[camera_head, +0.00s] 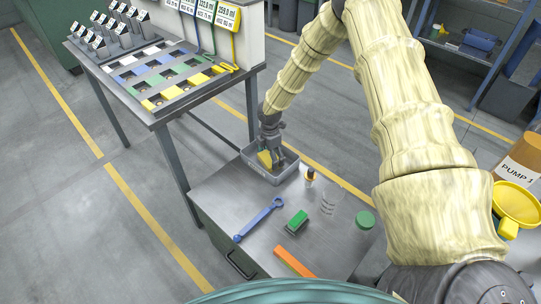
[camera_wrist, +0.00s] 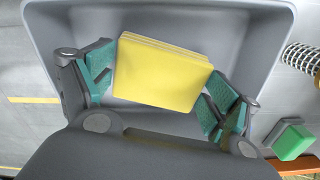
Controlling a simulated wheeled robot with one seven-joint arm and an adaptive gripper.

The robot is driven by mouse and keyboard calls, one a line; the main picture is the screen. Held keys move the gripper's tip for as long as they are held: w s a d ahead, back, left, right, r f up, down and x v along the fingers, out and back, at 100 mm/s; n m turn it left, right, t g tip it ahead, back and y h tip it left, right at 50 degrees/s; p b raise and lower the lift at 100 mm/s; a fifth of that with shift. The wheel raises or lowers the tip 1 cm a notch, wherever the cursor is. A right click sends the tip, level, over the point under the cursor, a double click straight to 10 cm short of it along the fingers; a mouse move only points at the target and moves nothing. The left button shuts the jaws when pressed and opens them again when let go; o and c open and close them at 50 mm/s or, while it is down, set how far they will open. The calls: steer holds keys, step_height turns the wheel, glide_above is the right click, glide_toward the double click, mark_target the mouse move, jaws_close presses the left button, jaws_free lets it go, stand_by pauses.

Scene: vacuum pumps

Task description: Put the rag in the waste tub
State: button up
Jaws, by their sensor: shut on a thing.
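The rag (camera_head: 264,158) is a flat yellow folded cloth; the wrist view shows it (camera_wrist: 160,72) between the green pads of my two fingers. My gripper (camera_head: 273,154) is shut on the rag, pointing down into the opening of the grey waste tub (camera_head: 268,177). The tub's walls (camera_wrist: 42,35) surround the rag and fingers in the wrist view. The rag is at or within the tub's rim; I cannot tell whether it touches the bottom.
The tub stands at the back of a grey bench (camera_head: 215,200). A tool table (camera_head: 150,118) stands left.

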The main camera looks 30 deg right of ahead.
steer(key=shift+f, duration=0.2)
stand_by(0.5)
steer(key=o, duration=0.9)
steer(key=shift+r, duration=0.1)
step_height(320, 180, up, 12)
steer(key=shift+a+f, duration=0.1)
stand_by(0.3)
jaws_close()
stand_by(0.4)
stand_by(0.5)
stand_by(0.5)
